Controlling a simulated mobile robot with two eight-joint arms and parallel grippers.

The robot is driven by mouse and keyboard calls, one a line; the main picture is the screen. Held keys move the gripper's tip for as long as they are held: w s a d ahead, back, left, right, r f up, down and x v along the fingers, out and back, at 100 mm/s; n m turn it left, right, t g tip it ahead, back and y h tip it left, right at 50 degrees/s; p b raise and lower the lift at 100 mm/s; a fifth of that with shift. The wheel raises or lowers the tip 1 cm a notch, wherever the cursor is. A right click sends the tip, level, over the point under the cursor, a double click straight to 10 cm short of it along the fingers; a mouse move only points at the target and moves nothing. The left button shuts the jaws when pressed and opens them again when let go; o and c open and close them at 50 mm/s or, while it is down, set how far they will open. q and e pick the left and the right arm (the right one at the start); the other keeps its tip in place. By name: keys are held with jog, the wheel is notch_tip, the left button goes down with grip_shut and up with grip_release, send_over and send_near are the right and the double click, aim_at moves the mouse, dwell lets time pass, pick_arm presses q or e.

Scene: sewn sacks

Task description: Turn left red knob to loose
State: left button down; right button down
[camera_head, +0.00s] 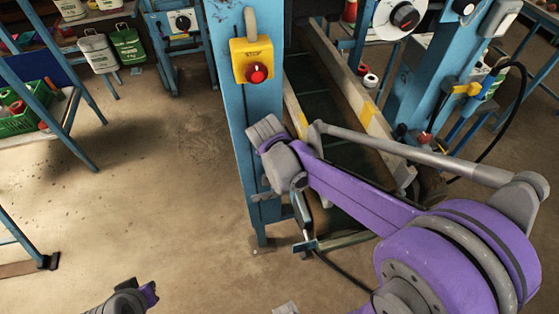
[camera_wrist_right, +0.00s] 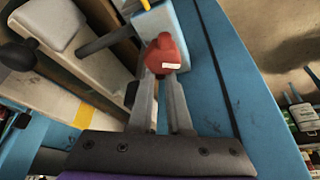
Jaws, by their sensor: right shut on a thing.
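A red knob (camera_wrist_right: 165,52) with a small white mark sits on a pale blue box (camera_wrist_right: 180,25) on the blue post, in the right wrist view. My right gripper (camera_wrist_right: 161,76) is shut on this knob, one finger on each side. In the head view my right gripper (camera_head: 267,134) is at the front of the blue post (camera_head: 250,110), and it hides the held knob. Another red knob (camera_head: 425,137) shows on the right post, apart from my grippers. Part of my left arm's end (camera_head: 130,298) shows at the bottom edge; its fingers cannot be made out.
A yellow box (camera_head: 252,60) with a red button is on the blue post above my right gripper. A black cable (camera_head: 517,100) hangs at the right post. Shelves with a green crate (camera_head: 28,112) stand at the left. The floor (camera_head: 160,180) between is clear.

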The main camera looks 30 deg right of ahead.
jog(key=n, duration=0.2)
jog(key=n+y, duration=0.1)
jog(key=a+n+y, duration=0.1)
jog(key=n, duration=0.1)
jog(key=shift+w+n+t, duration=0.2)
jog(key=shift+n+t, duration=0.1)
jog(key=shift+t, duration=0.1)
dwell(0.4)
jog(key=c, duration=0.9)
grip_release()
jog(key=shift+o, duration=0.2)
jog(key=d+v, duration=0.1)
jog(key=v, duration=1)
jog(key=shift+a+p, duration=0.4)
jog(key=shift+a, duration=0.1)
jog(key=shift+s+f, duration=0.1)
